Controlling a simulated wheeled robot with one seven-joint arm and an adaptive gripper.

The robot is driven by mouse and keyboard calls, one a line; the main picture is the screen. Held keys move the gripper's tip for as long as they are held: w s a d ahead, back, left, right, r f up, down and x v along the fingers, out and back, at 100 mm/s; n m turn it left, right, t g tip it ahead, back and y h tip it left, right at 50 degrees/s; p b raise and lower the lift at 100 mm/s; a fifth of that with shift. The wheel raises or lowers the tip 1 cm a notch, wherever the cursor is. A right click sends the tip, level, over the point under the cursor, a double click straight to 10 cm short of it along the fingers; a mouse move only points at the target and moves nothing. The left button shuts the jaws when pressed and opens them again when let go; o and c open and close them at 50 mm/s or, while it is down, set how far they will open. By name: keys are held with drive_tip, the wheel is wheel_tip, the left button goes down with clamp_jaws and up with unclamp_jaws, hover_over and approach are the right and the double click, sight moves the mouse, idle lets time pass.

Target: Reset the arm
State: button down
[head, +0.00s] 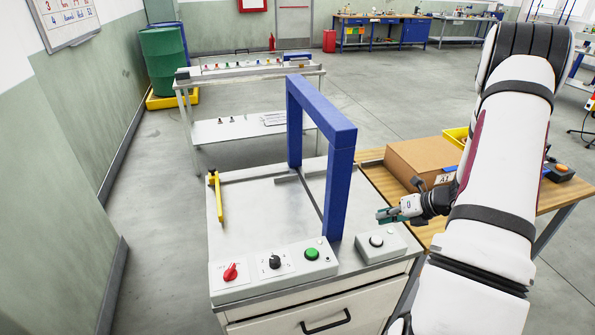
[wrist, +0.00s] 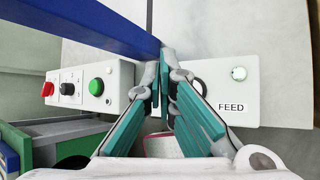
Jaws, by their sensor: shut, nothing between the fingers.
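My gripper (head: 382,215) is shut and empty in the head view, held in the air above the small grey box (head: 385,250) at the bench's right front. In the wrist view the teal fingers of my gripper (wrist: 161,82) meet in front of this box, which is labelled FEED (wrist: 233,107). My arm (head: 505,150) reaches in from the right.
A blue gantry frame (head: 341,180) stands on the metal bench, close left of my gripper. A control box (head: 235,289) carries a red knob (head: 231,272), a black knob (head: 275,261) and a green button (head: 312,254). A cardboard box (head: 420,158) sits on the wooden table at right.

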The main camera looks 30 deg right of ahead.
drive_tip(key=w+a+r+n+g+y, duration=0.1)
drive_tip(key=w+a+r+n+g, duration=0.1)
drive_tip(key=a+r+n, duration=0.8)
drive_tip(key=w+a+r+n+g+y, duration=0.1)
drive_tip(key=a+r+n+g, duration=0.1)
drive_tip(key=a+r+n, duration=0.75)
drive_tip(key=s+a+r+n+h, duration=0.2)
drive_tip(key=s+a+r+n, duration=0.5)
drive_tip(key=n, duration=0.3)
drive_tip(key=s+a+r+n+t+h, duration=0.1)
drive_tip(key=s+a+r+n+h, duration=0.2)
drive_tip(key=s+a+r+n, duration=0.3)
drive_tip(key=shift+s+a+r+n, duration=0.4)
drive_tip(key=shift+s+a+n, duration=0.85)
drive_tip(key=shift+s+n, duration=1)
drive_tip(key=shift+w+n, duration=0.3)
